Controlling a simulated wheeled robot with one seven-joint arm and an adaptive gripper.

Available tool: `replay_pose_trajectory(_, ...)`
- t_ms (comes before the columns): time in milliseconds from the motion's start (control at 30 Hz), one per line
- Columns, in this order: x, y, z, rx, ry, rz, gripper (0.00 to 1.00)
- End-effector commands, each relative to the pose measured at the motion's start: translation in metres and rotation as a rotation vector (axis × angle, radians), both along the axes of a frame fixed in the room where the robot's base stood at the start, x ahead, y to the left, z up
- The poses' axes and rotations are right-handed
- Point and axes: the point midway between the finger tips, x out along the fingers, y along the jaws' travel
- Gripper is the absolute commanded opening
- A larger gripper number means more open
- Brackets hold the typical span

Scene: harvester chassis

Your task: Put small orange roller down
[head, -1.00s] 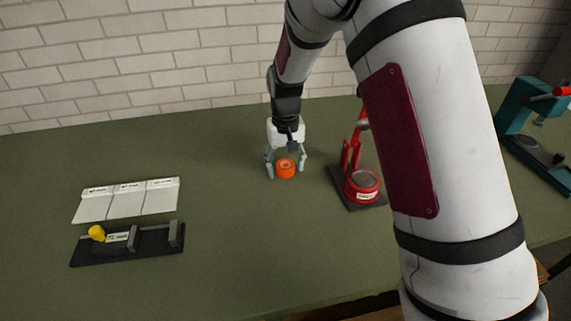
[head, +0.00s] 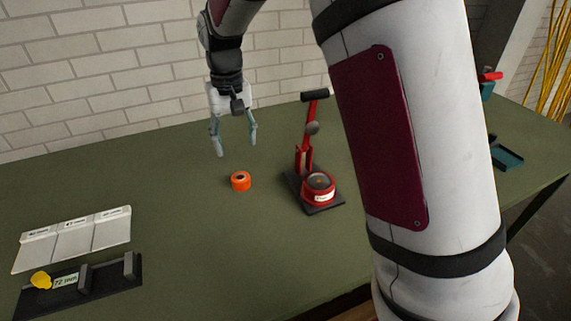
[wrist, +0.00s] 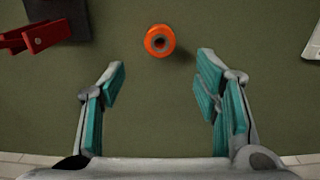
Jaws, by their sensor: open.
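The small orange roller (head: 241,181) stands on the green table in the head view, left of the red press. It also shows in the wrist view (wrist: 160,41), upright, with its dark centre hole facing the camera. My gripper (head: 235,152) is open and empty, raised above and behind the roller in the head view. In the wrist view the teal-padded fingers (wrist: 160,90) are spread wide, and the roller lies beyond their tips, touching neither.
A red lever press (head: 319,187) on a dark base stands right of the roller. White labelled trays (head: 75,238) and a black holder (head: 110,281) with a yellow piece (head: 41,280) are at the left. The green table (head: 185,215) is clear between them.

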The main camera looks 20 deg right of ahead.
Motion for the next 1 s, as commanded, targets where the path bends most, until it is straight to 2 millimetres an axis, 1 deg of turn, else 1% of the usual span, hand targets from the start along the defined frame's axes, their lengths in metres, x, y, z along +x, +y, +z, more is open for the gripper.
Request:
replay_pose_trajectory(67,-0.002,-0.001,0.003,0.002,-0.003,-0.001,0.57)
replay_pose_trajectory(133,-0.009,-0.004,0.012,0.006,-0.013,-0.003,0.57)
replay_pose_trajectory(167,-0.013,-0.006,0.017,0.009,-0.018,-0.004,0.57)
replay_pose_trajectory(267,-0.037,-0.016,0.041,0.022,-0.046,-0.007,0.57)
replay_pose_trajectory(367,-0.070,-0.028,0.067,0.035,-0.081,-0.010,0.57)
replay_pose_trajectory(400,-0.084,-0.032,0.076,0.039,-0.094,-0.011,0.57)
replay_pose_trajectory(467,-0.105,-0.038,0.087,0.043,-0.116,-0.010,0.57)
replay_pose_trajectory(600,-0.157,-0.051,0.106,0.047,-0.166,-0.009,0.57)
replay_pose_trajectory(667,-0.179,-0.055,0.111,0.047,-0.188,-0.008,0.57)
replay_pose_trajectory(700,-0.194,-0.058,0.113,0.046,-0.202,-0.007,0.57)
replay_pose_trajectory(767,-0.216,-0.062,0.114,0.042,-0.224,-0.007,0.57)
replay_pose_trajectory(800,-0.231,-0.064,0.114,0.039,-0.239,-0.006,0.57)
replay_pose_trajectory(900,-0.264,-0.069,0.110,0.028,-0.274,-0.005,0.57)
replay_pose_trajectory(1000,-0.291,-0.073,0.103,0.017,-0.302,-0.006,0.57)
